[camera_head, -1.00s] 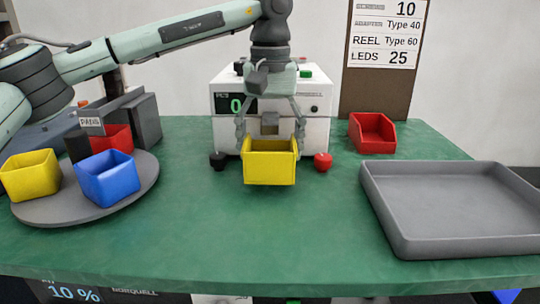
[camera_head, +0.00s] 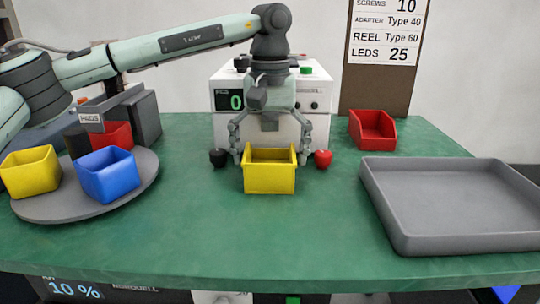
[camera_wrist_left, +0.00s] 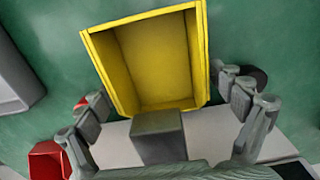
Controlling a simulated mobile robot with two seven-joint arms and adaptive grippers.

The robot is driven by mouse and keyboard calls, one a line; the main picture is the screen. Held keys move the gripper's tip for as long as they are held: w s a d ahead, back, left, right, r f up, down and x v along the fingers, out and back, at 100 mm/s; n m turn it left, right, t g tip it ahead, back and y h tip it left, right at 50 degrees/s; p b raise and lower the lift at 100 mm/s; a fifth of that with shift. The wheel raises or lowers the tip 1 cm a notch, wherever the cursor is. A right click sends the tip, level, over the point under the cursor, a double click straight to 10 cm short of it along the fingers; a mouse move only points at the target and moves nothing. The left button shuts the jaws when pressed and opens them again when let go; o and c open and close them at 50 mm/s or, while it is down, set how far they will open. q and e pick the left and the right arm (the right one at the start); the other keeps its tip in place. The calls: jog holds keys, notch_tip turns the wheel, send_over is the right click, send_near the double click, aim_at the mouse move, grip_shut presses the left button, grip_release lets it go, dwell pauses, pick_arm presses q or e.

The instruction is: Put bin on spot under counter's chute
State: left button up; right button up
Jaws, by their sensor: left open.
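The yellow bin (camera_head: 270,179) stands on the green table right in front of the white counter (camera_head: 314,98), whose display reads 0. The wrist view shows the bin (camera_wrist_left: 152,62) from above, and it is empty. My left gripper (camera_head: 271,156) is open above and behind the bin. Its fingers are spread to either side, apart from the bin walls; the wrist view also shows the open gripper (camera_wrist_left: 165,108). The counter's chute and the spot under it cannot be made out behind my gripper and the bin. My right gripper is not in view.
A black knob (camera_head: 218,158) and a red knob (camera_head: 323,158) flank the bin. A grey turntable (camera_head: 140,190) at left carries blue, red and yellow bins. A red bin (camera_head: 371,131) and a grey tray (camera_head: 440,240) are at right. The front middle table is clear.

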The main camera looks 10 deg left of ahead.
pick_arm(q)
jog(key=shift+r, duration=0.6)
notch_tip(320, 180, up, 11)
jog(key=shift+p, duration=0.35)
jog(key=shift+r, duration=0.1)
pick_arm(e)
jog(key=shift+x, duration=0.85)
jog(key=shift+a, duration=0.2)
